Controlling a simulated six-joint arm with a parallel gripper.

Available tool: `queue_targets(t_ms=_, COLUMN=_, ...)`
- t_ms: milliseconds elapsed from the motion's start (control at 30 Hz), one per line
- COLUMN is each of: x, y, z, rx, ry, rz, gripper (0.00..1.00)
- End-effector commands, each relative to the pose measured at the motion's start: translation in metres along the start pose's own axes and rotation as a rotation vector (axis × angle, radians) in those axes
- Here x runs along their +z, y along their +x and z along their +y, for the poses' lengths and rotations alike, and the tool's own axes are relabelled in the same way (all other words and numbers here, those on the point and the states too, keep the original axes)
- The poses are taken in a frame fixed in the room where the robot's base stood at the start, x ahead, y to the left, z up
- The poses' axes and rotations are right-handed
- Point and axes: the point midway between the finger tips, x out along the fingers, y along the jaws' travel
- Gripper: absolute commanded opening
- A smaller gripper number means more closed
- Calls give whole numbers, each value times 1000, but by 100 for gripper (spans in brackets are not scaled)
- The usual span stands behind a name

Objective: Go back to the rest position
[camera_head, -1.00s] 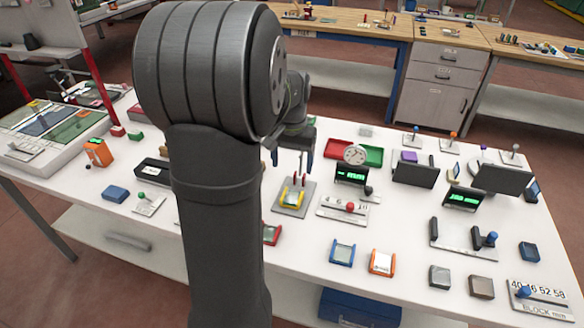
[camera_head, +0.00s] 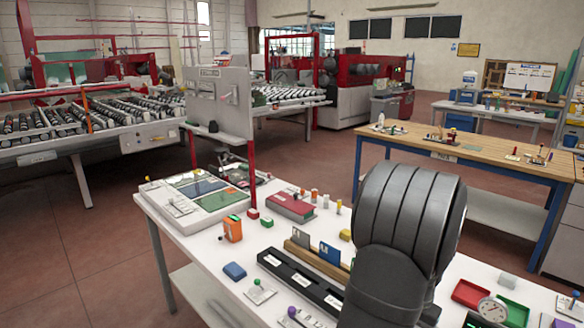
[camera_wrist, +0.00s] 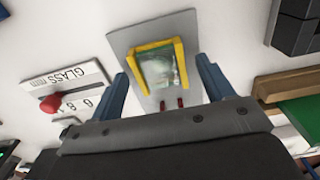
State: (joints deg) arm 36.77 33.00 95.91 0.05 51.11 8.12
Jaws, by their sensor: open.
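My gripper (camera_wrist: 164,82) is open in the wrist view, with its two blue fingers spread apart and nothing between the tips. Beyond the fingers, a yellow U-shaped holder (camera_wrist: 178,45) with a glass-like pane (camera_wrist: 158,70) stands on a grey plate (camera_wrist: 122,40). Two small red pegs stand at the plate's near side. I cannot tell how far the fingers are from the holder. In the head view my arm fills the right middle, and my gripper is hidden there.
The white table (camera_head: 165,215) holds an orange box (camera_head: 233,229), a blue block (camera_head: 234,271), a black tray (camera_head: 298,284) and a red book-like box (camera_head: 291,207). A slider labelled GLASS (camera_wrist: 68,85) lies left of the gripper. A wooden bench (camera_head: 480,148) stands behind.

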Motion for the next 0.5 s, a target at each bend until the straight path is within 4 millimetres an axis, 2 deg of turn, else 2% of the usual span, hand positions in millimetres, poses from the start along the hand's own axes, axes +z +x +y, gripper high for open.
queue_targets(t_ms=33, x=1, y=10, z=0, rx=0, ry=0, rz=-4, gripper=74)
queue_targets(t_ms=100, x=-1, y=-8, z=0, rx=-1, ry=0, rz=5, gripper=74)
queue_targets(t_ms=200, x=-1, y=-21, z=0, rx=0, ry=0, rz=4, gripper=74)
queue_targets(t_ms=500, x=0, y=-35, z=0, rx=1, ry=1, rz=1, gripper=74)
